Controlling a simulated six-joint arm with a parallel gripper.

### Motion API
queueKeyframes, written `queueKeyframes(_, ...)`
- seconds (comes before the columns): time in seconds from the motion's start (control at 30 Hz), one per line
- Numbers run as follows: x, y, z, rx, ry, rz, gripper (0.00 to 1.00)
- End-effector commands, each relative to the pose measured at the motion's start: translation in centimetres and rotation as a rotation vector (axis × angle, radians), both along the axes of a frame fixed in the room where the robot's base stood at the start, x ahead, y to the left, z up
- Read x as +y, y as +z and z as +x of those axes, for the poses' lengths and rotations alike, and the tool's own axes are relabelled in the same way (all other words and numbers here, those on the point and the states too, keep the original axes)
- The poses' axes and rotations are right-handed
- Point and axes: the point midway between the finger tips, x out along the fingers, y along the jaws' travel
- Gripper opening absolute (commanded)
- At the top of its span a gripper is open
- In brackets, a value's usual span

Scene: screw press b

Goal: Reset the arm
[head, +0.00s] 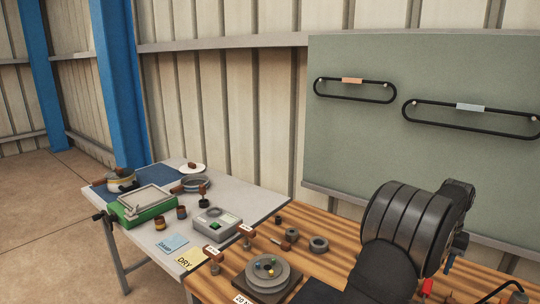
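My dark ribbed arm (410,225) rises from the lower right of the head view, over the wooden bench. A dark, jointed part just behind it at the right may be its wrist end. I cannot make out any gripper fingers, nor whether the gripper holds anything. My arm hides part of the bench.
The wooden bench (325,262) holds a round grey stacked disc piece (267,273), dark rings and small wood-topped tools. A green board (400,70) stands behind.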

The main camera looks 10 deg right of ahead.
Motion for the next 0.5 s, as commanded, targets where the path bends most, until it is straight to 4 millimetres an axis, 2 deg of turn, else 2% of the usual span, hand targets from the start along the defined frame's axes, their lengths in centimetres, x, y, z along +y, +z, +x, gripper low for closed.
queueKeyframes(0.03, 0.1, -1.2, 0.0, 0.003, 0.000, 0.004, 0.45)
queueKeyframes(0.2, 0.1, -4.3, 0.0, 0.002, 0.001, 0.004, 0.45)
queueKeyframes(0.33, 0.1, -6.0, 0.0, 0.002, 0.001, 0.002, 0.45)
queueKeyframes(0.5, 0.0, -7.2, 0.0, 0.001, 0.001, 0.001, 0.45)
